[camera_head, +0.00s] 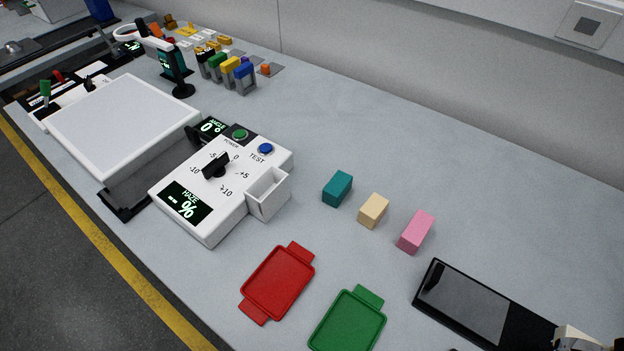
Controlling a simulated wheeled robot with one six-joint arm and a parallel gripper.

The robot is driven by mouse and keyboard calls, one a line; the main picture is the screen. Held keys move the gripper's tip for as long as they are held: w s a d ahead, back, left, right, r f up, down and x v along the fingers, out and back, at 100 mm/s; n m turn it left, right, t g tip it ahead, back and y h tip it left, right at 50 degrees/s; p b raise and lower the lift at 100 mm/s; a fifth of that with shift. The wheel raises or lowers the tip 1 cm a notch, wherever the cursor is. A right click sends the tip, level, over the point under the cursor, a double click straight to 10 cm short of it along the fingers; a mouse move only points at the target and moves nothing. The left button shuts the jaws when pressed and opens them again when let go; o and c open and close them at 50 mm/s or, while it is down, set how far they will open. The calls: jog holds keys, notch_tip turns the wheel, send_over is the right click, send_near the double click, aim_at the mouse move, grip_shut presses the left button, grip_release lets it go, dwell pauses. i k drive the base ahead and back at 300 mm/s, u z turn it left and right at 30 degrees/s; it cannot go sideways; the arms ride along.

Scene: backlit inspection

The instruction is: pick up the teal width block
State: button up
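The teal width block (337,188) stands on the grey bench, just right of the white haze meter. It is the leftmost of three blocks in a slanting row, with a clear gap to the cream block (373,210). The pink block (415,232) is farther right and nearer. Nothing touches the teal block. A pale and dark piece at the bottom right corner, cut by the frame edge, may be part of my arm. No gripper fingers show.
The haze meter (208,228) has a small white open holder (267,198) facing the teal block. A red tray (276,284), a green tray (347,322) and a black panel (470,302) lie nearer. The bench behind the blocks is clear up to the wall.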

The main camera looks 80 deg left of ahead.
aim_at(337, 188)
jog(key=u, duration=1.35)
jog(key=i, duration=0.1)
jog(key=u, duration=1.25)
